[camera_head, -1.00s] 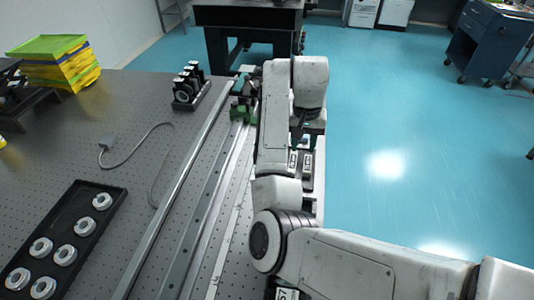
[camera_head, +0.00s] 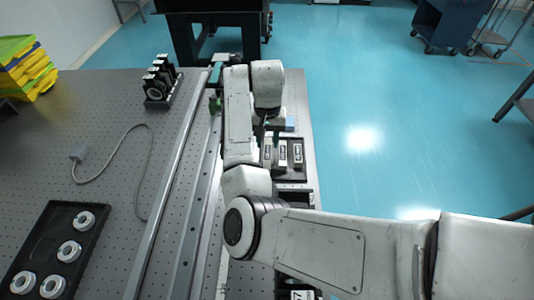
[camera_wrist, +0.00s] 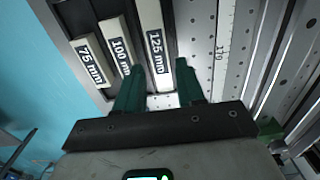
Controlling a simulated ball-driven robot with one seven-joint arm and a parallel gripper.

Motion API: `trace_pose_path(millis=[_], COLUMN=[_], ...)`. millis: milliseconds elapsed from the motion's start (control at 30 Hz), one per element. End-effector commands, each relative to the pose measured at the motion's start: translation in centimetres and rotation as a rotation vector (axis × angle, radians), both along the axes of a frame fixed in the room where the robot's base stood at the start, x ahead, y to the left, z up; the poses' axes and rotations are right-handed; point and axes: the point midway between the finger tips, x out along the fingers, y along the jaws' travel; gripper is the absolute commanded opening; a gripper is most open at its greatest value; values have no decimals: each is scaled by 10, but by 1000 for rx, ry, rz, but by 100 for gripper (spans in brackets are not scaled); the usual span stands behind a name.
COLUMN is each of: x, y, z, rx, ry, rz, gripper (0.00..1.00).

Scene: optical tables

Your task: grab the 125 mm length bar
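The 125 mm bar (camera_wrist: 154,22) is a pale bar with a black label, the rightmost of three in the wrist view. The 100 mm bar (camera_wrist: 113,33) and the 75 mm bar (camera_wrist: 84,47) lie to its left. My gripper (camera_wrist: 159,65) has two green fingers spread apart, with nothing held. In the wrist view, the lower part of the 125 mm bar shows between the fingers; I cannot tell how far above it they are. In the head view the bars rest in a dark tray (camera_head: 303,171) below my arm, which partly hides them.
Long metal rails (camera_head: 168,205) run along the perforated table (camera_head: 110,130), left of the tray. A tray of ring parts (camera_head: 62,240), a cable (camera_head: 125,139) and black optic mounts (camera_head: 160,82) stand further left. Open blue floor (camera_head: 370,100) lies to the right.

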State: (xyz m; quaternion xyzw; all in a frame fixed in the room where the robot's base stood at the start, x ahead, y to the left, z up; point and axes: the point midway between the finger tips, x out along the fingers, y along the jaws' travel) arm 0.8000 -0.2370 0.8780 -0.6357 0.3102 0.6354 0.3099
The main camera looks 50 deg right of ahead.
Motion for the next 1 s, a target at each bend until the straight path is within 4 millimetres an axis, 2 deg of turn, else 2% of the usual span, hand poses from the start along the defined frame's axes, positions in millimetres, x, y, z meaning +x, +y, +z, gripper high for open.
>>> trace_pose_path(millis=[200,533,900,1000], x=[-2,-1,-1,-1], y=[3,2,2,2], z=[-29,-35,-35,-35], rx=[2,1,1,1], ry=[3,0,1,0], rz=[0,-1,-1,-1], gripper=[38,37,2,0])
